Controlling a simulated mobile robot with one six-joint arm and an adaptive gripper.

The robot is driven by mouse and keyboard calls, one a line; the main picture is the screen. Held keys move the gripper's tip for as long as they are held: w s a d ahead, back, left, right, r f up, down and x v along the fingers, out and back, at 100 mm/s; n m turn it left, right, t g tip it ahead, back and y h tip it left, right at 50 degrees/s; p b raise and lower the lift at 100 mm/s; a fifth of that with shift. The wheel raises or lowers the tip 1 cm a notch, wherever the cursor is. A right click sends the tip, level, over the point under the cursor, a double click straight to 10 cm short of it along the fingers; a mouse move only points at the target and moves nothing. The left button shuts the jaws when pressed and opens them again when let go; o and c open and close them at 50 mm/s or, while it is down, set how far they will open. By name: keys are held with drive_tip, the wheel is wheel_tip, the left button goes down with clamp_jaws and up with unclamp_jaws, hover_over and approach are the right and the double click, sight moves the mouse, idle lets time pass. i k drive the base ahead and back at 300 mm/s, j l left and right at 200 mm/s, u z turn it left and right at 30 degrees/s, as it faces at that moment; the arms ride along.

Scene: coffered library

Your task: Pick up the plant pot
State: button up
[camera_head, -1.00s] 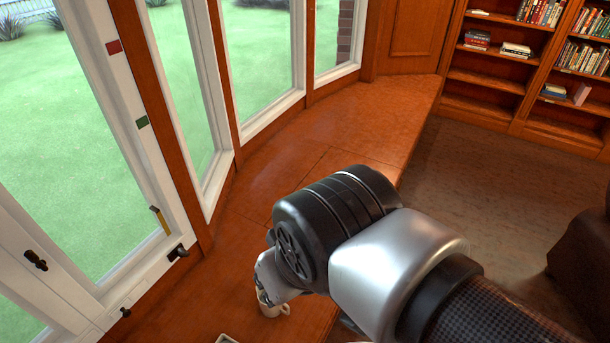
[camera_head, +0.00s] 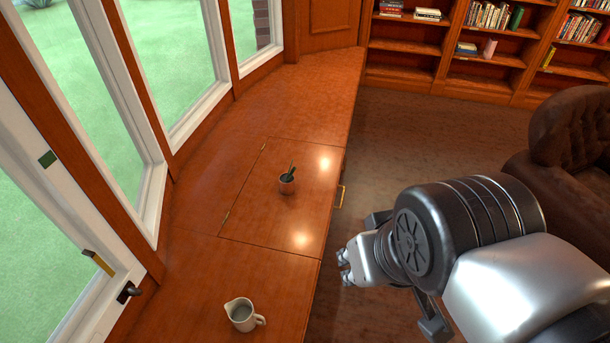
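A white jug (camera_head: 242,314) with a handle stands on the bench at the bottom. Windows line the left side. A brass handle (camera_head: 340,196) juts from the bench front. A brown leather armchair (camera_head: 570,150) is at right, bookshelves behind. The bench beyond the pot is clear.

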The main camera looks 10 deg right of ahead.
sight(286, 179)
drive_tip(key=i+l, duration=0.15)
drive_tip(key=l, duration=0.2)
drive_tip(key=i+l, duration=0.15)
drive_tip(key=l, duration=0.15)
drive_tip(key=i+l+u, duration=0.1)
drive_tip(key=l, duration=0.25)
drive_tip(key=i+l, duration=0.15)
drive_tip(key=l, duration=0.2)
drive_tip(key=i+l, duration=0.15)
drive_tip(key=l, duration=0.15)
drive_tip(key=i+j+u, duration=0.1)
drive_tip(key=i+j, duration=0.15)
drive_tip(key=i, duration=0.2)
drive_tip(key=i+j+u, duration=0.1)
drive_tip(key=i, duration=0.35)
drive_tip(key=j, duration=0.1)
